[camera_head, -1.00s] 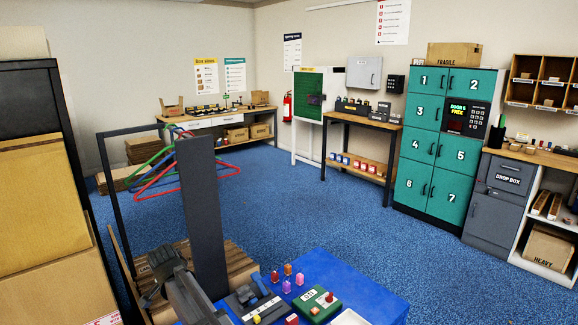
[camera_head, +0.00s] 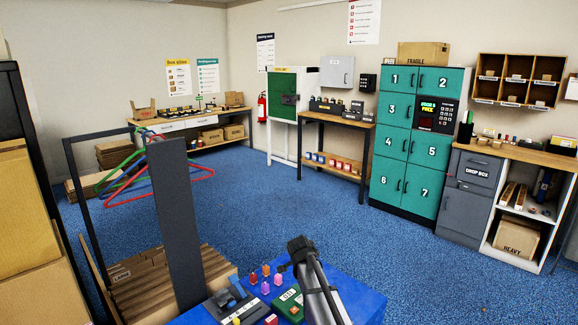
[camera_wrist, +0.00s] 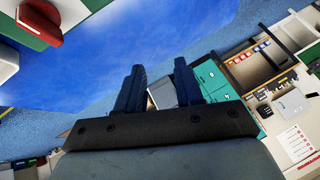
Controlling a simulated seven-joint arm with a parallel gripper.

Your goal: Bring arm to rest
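My arm (camera_head: 318,290) stands up over the blue table (camera_head: 362,292) in the head view, its dark end above the back part of the table. In the wrist view my gripper (camera_wrist: 160,82) shows two dark fingers set apart, with the far cabinet visible between them. It is open and I see nothing held. The wrist view is strongly tilted, with the blue table top filling its upper left.
Small coloured pieces (camera_head: 265,273), a green box (camera_head: 289,303) and a grey device (camera_head: 228,301) sit on the table, left of my arm. A dark upright panel (camera_head: 178,225) and flat cartons (camera_head: 140,285) stand left. Teal lockers (camera_head: 408,150) stand beyond open blue floor.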

